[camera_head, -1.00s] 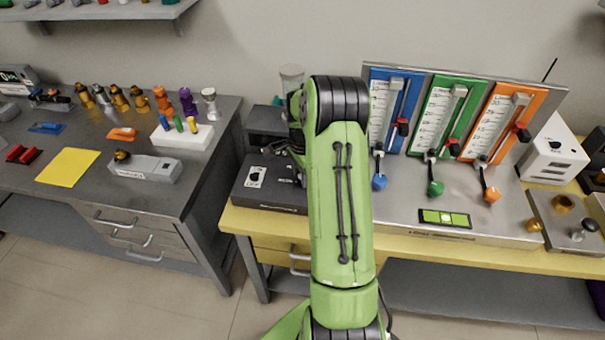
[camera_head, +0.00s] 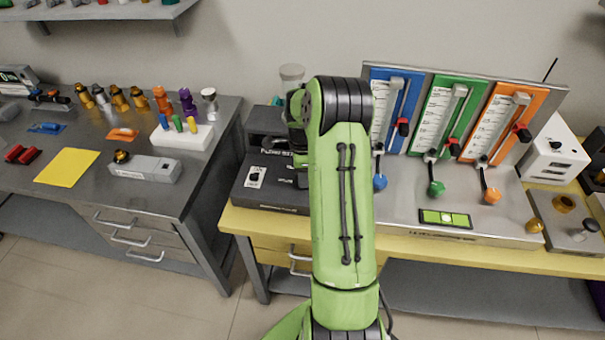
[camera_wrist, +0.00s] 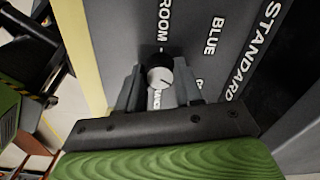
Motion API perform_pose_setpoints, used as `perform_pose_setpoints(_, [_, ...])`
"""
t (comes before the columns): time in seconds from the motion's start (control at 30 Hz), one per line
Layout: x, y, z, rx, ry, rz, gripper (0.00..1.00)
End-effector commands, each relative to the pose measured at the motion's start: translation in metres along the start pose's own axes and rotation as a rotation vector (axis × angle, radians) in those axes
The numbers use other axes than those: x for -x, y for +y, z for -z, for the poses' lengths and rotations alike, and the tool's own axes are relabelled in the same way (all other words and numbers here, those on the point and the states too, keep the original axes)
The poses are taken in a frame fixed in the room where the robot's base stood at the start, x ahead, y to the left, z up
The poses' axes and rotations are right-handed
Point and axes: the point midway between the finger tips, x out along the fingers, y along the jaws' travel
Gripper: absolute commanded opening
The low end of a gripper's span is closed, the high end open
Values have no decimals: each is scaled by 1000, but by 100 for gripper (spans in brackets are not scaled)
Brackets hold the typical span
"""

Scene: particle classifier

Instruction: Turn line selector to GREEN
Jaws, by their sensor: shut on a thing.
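The line selector knob (camera_wrist: 160,76) shows in the wrist view as a small round knob with a silver face and a dark body. My gripper (camera_wrist: 158,84) is shut on it, one finger on each side. The panel (camera_wrist: 215,75) around it is dark grey. Its lettering reads ROOM, BLUE and STANDARD, and one label near the right finger is partly hidden. I cannot tell clearly which label the knob's mark points to. In the head view, my green arm covers the gripper and the knob; a black box (camera_head: 268,197) stands beside it.
A gauge panel (camera_head: 460,72) with blue, green and orange columns and matching levers stands right of my arm on the yellow bench (camera_head: 245,222). A grey workbench (camera_head: 220,150) with bottles is at the left. A floor gap separates the benches.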

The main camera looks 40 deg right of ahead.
Motion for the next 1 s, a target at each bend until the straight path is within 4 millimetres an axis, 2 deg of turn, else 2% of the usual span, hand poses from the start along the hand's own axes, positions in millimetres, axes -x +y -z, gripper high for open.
perform_pose_setpoints(0.2, [2, -2, 0, 1, -1, 7, 5])
perform_pose_setpoints(0.23, [2, -2, 0, 1, -1, 7, 37])
perform_pose_setpoints(0.4, [1, -1, 0, 1, 0, 4, 61])
perform_pose_setpoints(0.63, [1, 0, 0, 1, 0, 2, 61])
perform_pose_setpoints(0.73, [8, -1, 0, 1, 0, 5, 61])
perform_pose_setpoints(0.87, [37, -2, 0, 1, 0, 8, 61])
perform_pose_setpoints(1.0, [78, -1, 0, 1, 0, 8, 61])
